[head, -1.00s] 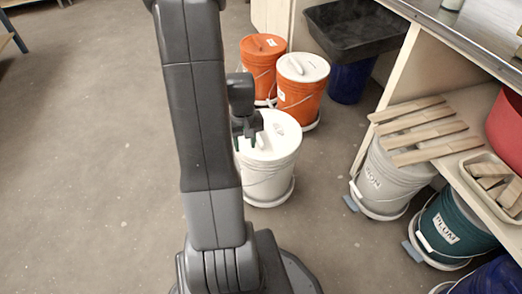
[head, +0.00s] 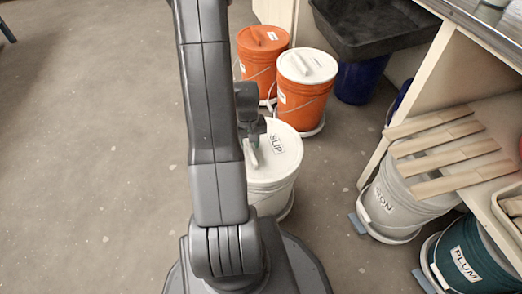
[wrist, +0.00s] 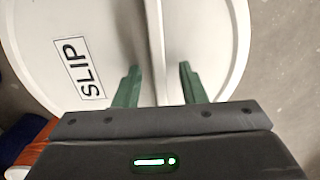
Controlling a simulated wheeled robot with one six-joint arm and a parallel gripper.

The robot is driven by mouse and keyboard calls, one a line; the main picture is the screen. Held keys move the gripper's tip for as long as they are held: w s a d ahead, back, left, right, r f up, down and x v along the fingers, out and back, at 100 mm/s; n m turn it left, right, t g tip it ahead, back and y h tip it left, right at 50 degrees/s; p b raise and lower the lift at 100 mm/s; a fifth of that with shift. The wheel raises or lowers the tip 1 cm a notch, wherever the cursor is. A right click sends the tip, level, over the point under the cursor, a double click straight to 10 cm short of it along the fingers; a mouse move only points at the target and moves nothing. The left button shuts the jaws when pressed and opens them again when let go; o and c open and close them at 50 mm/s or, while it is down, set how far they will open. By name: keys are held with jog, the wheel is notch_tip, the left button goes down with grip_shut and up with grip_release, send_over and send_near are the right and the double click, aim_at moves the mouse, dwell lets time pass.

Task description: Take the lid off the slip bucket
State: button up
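The slip bucket (head: 270,198) is white and stands on the floor just beyond my arm. Its white lid (head: 287,150) is on and bears the label SLIP. In the wrist view the lid (wrist: 62,35) fills much of the picture, with a raised bar handle (wrist: 155,50) across it. My gripper (wrist: 160,72) is open, with one green finger on each side of the bar and a gap on both sides. In the head view my gripper (head: 252,143) is over the lid's left part, and my arm hides some of the bucket.
Two orange buckets stand behind, one with an orange lid (head: 263,38) and one with a white lid (head: 307,66). A black tray (head: 370,30) sits over a blue bin (head: 358,82).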

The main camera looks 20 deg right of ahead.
jog(key=shift+f, duration=0.2)
dwell(0.5)
jog(key=shift+c, duration=0.3)
grip_shut()
